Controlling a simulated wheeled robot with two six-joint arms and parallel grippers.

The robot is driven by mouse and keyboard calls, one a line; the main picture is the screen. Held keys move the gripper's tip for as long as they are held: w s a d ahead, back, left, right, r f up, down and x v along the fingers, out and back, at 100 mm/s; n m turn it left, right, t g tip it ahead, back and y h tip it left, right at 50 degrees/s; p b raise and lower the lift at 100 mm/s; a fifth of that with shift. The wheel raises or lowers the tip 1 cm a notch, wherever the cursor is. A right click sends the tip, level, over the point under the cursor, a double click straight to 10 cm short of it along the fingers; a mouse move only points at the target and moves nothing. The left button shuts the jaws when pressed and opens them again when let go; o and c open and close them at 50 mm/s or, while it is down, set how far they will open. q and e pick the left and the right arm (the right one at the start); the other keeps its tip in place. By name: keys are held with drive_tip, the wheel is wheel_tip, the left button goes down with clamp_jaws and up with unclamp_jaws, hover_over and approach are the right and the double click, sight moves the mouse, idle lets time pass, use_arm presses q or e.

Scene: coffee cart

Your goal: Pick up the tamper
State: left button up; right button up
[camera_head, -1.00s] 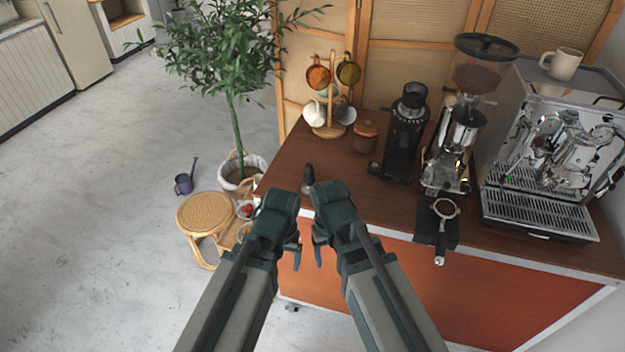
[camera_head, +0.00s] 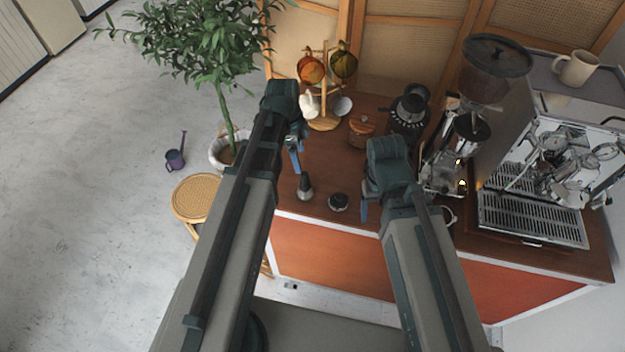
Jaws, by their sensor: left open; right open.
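The tamper (camera_head: 305,188), with a dark upright handle and a metal base, stands on the brown counter near its front edge. My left gripper (camera_head: 296,158) is open and empty just above and slightly left of the tamper in the picture. Its blue finger ends close to the handle; I cannot tell whether they touch. My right gripper (camera_head: 366,203) is open and empty, to the right of the tamper and apart from it.
A low round black piece (camera_head: 338,202) sits between the tamper and my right gripper. Behind are a wooden-lidded jar (camera_head: 361,131), a mug tree (camera_head: 325,123) and a black grinder (camera_head: 408,112). The larger grinder (camera_head: 494,72) and espresso machine (camera_head: 545,150) stand right.

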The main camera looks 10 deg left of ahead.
sight(303, 174)
use_arm(q)
drive_tip(key=f+b, duration=0.5)
drive_tip(key=d+f+b, duration=0.1)
drive_tip(key=f+b, duration=0.2)
drive_tip(key=shift+f+b, duration=0.3)
drive_tip(key=f+b, duration=0.5)
drive_tip(key=shift+w+d+f, duration=0.1)
drive_tip(key=shift+w+d, duration=0.25)
clamp_jaws()
